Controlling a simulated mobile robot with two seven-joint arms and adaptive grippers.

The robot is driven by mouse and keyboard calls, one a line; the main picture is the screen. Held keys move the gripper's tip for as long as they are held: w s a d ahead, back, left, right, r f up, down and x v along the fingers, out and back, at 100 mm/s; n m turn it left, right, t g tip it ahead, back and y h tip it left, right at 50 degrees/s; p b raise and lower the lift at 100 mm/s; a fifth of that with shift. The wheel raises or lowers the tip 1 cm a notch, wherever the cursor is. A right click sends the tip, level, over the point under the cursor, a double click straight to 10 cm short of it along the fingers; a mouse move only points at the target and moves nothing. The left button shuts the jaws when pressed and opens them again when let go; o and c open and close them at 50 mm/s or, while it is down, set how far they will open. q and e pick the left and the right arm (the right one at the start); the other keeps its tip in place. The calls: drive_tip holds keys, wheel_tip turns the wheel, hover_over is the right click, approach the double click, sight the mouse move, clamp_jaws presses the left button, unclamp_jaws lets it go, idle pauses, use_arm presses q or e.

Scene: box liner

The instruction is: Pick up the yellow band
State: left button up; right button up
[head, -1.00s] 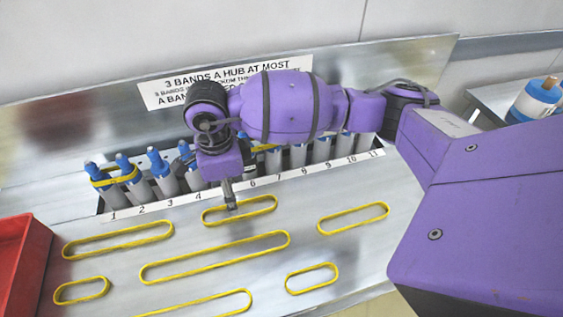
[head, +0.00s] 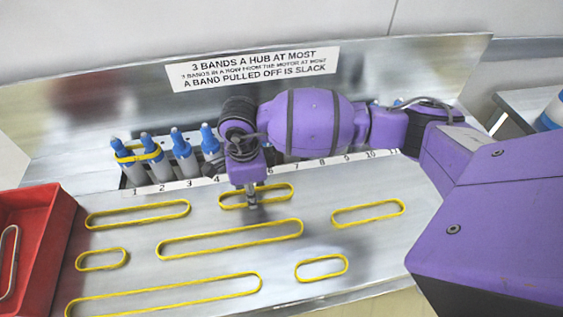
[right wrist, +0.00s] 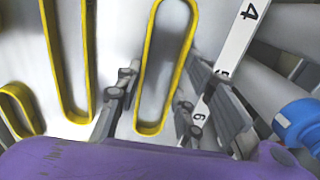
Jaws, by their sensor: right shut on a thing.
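A yellow band (head: 291,190) lies as a long loop on the metal plate, in front of the row of hubs near the numbers 5 and 6. My right gripper (head: 251,199) points down at the middle of this band and is shut on it. In the right wrist view, the fingers (right wrist: 155,92) stand on either side of the same band (right wrist: 149,132), which still lies along the plate. The exact contact is hard to see there. My left gripper is not in view.
Several other yellow bands lie around it, including a long one (head: 230,246) nearer and a shorter one (head: 368,222) to the right. Blue-topped hubs (head: 182,148) stand behind, one yellow band (head: 137,158) around the leftmost ones. A red tray (head: 62,235) is at left.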

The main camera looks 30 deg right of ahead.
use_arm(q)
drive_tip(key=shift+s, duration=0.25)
use_arm(e)
drive_tip(key=shift+w+r, duration=0.15)
drive_tip(key=shift+r, duration=0.05)
drive_tip(key=shift+c, duration=0.4)
drive_tip(key=shift+r, duration=0.25)
wheel_tip(320, 180, up, 2)
drive_tip(key=shift+r, duration=0.1)
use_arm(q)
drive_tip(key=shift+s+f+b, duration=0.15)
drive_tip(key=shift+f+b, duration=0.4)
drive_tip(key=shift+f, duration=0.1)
use_arm(e)
drive_tip(key=s+a+r, duration=0.2)
drive_tip(key=a+r, duration=0.3)
drive_tip(key=a, duration=0.1)
drive_tip(key=s+a+r, duration=0.3)
drive_tip(key=a+r, duration=0.2)
drive_tip(key=a, duration=0.2)
drive_tip(key=shift+s, duration=0.35)
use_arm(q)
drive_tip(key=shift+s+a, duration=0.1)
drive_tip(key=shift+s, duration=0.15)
